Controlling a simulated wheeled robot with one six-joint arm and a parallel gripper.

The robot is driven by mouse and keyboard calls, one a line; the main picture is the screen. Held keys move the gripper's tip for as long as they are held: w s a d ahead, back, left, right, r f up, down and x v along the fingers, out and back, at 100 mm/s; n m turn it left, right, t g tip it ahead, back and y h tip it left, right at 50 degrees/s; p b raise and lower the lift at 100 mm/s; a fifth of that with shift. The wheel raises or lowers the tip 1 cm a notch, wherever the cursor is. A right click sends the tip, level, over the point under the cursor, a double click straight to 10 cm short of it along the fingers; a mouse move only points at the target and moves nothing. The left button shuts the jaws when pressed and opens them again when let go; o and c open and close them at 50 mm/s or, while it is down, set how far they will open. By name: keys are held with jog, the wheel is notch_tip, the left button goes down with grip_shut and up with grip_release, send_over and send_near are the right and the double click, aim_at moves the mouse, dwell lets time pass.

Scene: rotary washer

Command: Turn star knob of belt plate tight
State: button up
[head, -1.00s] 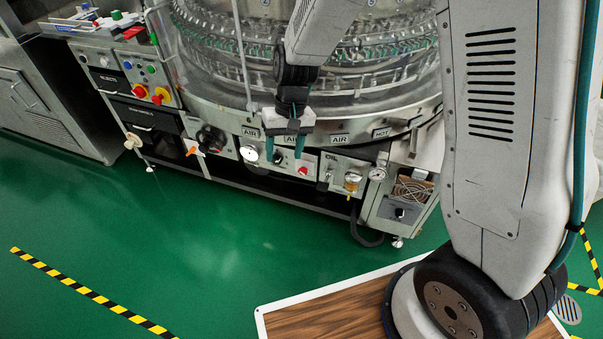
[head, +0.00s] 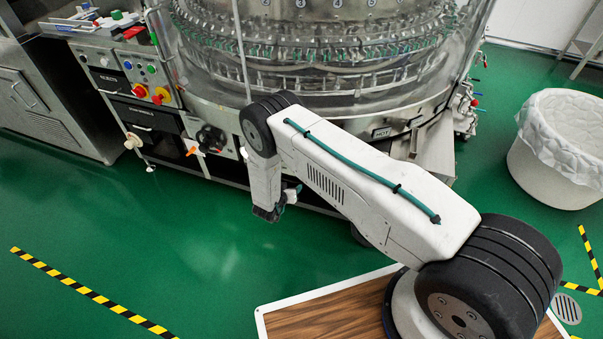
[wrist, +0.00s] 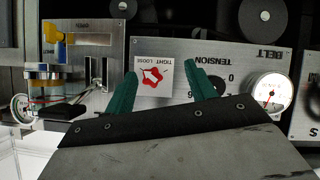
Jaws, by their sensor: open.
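In the wrist view the belt plate (wrist: 222,58) is a grey panel lettered BELT TENSION, shown upside down. A small red star knob (wrist: 152,76) sits on it against a white label reading TIGHT and LOOSE. My gripper (wrist: 160,69) is open, with its two green fingers apart on either side of the star knob in this view. Whether they touch it cannot be told. A black dial with a 0 mark is partly hidden behind the right finger. In the head view my arm hides the belt plate and knob.
In the head view, a lined white bin (head: 560,150) stands right, and green floor (head: 180,240) is clear in front.

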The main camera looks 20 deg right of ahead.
jog(key=w+d+t+h, duration=0.1)
jog(key=w+d, duration=0.5)
jog(key=shift+w+d+r+h, duration=0.15)
jog(key=shift+d+h, duration=0.15)
jog(key=shift+h, duration=0.1)
jog(key=shift+c, duration=0.3)
jog(key=c, duration=0.9)
